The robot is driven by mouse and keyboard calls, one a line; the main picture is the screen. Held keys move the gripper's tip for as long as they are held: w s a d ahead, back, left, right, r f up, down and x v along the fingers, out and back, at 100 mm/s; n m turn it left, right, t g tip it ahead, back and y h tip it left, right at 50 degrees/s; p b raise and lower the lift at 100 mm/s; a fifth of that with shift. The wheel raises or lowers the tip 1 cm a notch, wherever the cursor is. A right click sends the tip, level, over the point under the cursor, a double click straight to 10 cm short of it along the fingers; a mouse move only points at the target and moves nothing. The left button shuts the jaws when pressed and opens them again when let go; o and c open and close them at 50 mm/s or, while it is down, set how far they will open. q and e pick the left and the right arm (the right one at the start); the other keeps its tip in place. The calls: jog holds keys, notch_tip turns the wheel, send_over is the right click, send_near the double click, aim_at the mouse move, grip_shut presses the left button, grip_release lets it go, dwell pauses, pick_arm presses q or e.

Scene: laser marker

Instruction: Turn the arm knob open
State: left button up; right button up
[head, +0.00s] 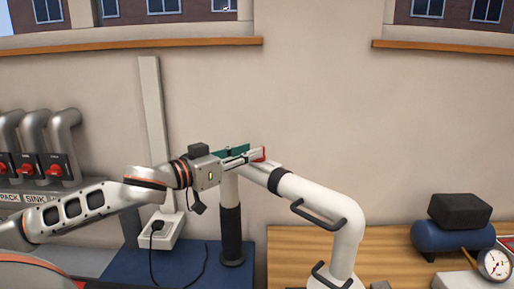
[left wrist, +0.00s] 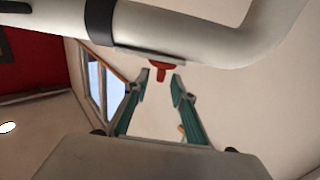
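The arm knob is a small red handle (head: 260,154) on the white jointed arm pipe (head: 320,195); it also shows in the left wrist view (left wrist: 161,70) below a flat plate on the pipe. My left gripper (head: 249,157) reaches it from the left in the head view. In the left wrist view its two green fingers (left wrist: 160,77) are apart, one on each side of the knob, with gaps visible. The fingertips are level with the knob's lower part; contact cannot be seen. My right gripper is not in view.
A post with a black sleeve (head: 231,232) stands below my left gripper. Pipes with red-handled valves (head: 54,168) are at the left. A blue tank (head: 453,238) and gauge (head: 494,264) are at the right.

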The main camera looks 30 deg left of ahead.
pick_arm(q)
jog(key=shift+w+d+r, duration=0.1)
jog(key=shift+w+d, duration=0.05)
jog(key=shift+w, duration=0.4)
jog(key=shift+w+p, duration=0.55)
jog(key=shift+w, duration=0.05)
jog(key=shift+w+d, duration=0.15)
jog(key=shift+w, duration=0.25)
jog(key=shift+w+d+p, duration=0.15)
jog(key=shift+w+p, duration=0.1)
jog(key=shift+p, duration=0.05)
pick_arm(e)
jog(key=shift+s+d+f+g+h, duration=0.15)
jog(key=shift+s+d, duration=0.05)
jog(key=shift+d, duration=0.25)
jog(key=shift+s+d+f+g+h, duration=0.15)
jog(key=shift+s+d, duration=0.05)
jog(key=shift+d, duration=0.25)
pick_arm(q)
grip_shut()
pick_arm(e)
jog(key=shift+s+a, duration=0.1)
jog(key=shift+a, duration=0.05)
